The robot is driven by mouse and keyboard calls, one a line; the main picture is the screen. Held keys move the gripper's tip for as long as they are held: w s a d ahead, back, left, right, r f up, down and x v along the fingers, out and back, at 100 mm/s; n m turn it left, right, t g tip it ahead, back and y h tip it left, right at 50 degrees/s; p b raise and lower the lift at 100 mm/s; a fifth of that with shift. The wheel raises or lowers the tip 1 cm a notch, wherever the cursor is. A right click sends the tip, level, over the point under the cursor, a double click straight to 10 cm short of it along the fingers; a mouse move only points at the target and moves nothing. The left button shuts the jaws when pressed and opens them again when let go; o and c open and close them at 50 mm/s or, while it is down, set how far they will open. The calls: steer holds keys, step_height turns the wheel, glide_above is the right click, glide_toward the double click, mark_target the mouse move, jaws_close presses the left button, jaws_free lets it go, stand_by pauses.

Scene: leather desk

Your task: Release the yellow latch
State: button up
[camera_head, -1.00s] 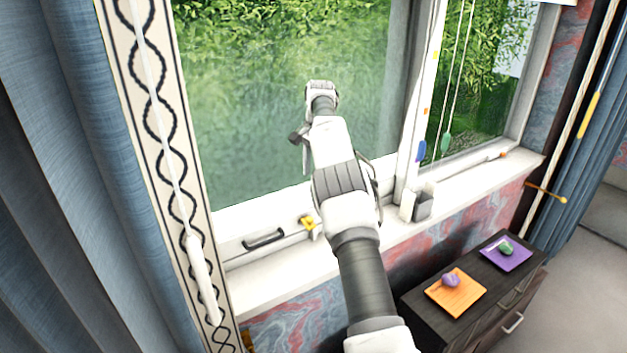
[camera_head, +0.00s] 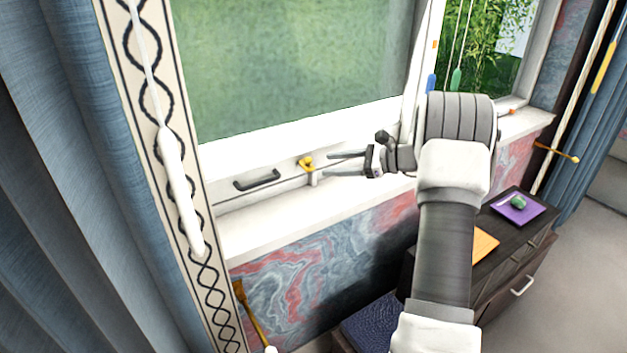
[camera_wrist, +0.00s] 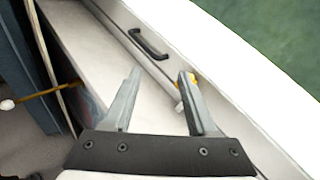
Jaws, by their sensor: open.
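The yellow latch (camera_head: 306,164) sits on the lower rail of the white window frame, just right of a black handle (camera_head: 257,180). My gripper (camera_head: 328,164) is open and empty, its two fingers pointing left toward the latch from a short way to its right. In the wrist view the latch (camera_wrist: 193,80) shows just beyond the right fingertip, partly hidden by that finger. The space between the fingers of my gripper (camera_wrist: 160,75) shows only the pale sill and frame. I cannot tell whether the right finger touches the latch.
The white sill (camera_head: 265,225) runs below the latch. A dark cabinet (camera_head: 520,245) with a purple tray (camera_head: 518,209) and an orange tray (camera_head: 485,243) stands at the right. A patterned trim strip with a white cord and blue curtain (camera_head: 60,180) are at the left.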

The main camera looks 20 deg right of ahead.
mark_target(311, 163)
steer(key=s+d+f+m+t+h+b, duration=0.45)
steer(key=s+f+m+t+b, duration=0.2)
steer(key=m, duration=0.25)
steer(key=shift+t, duration=0.25)
steer(key=x, duration=1.2)
steer(key=r+x, duration=0.1)
steer(key=x, duration=0.5)
steer(key=shift+d, duration=0.15)
jaws_close()
